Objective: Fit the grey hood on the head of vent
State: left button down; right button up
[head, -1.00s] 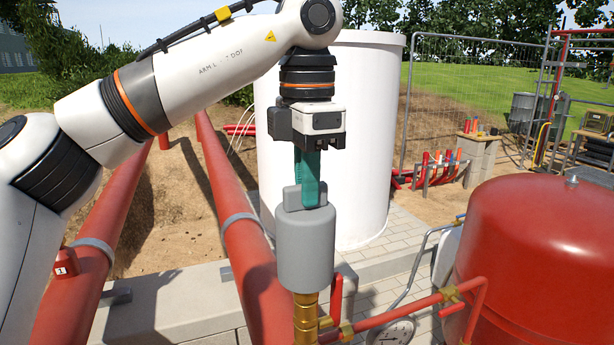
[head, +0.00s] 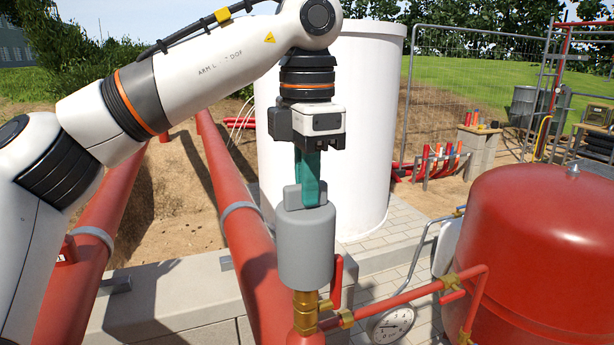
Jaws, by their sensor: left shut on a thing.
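The grey hood (head: 305,245) is a smooth cylinder with an upright grey tab on top. My left gripper (head: 308,192) points straight down above it, its teal fingers shut on the tab. The hood is upright, in line with the brass vent (head: 306,307) directly below. The hood's lower rim covers the top of the vent, so the vent's head is hidden. I cannot tell whether the hood rests on it or is just around or in front of it. My right gripper is not in view.
A red pipe with brass fittings (head: 346,318) and a red lever (head: 336,282) stand close right of the vent. A gauge (head: 391,322) and red tank (head: 545,255) are farther right. A large red pipe (head: 245,235) runs behind on the left; a white tank (head: 365,130) stands behind.

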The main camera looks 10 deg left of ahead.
aim_at(307, 220)
pick_arm(q)
jog(key=shift+f+b, duration=0.45)
jog(key=shift+f, duration=0.45)
jog(key=shift+f, duration=0.1)
jog(key=shift+f+b, duration=1.55)
jog(key=shift+f, duration=0.55)
jog(key=shift+r, duration=0.1)
jog(key=c, duration=1.3)
grip_release()
jog(key=shift+c, duration=0.2)
jog(key=shift+o, duration=0.4)
jog(key=o, duration=0.4)
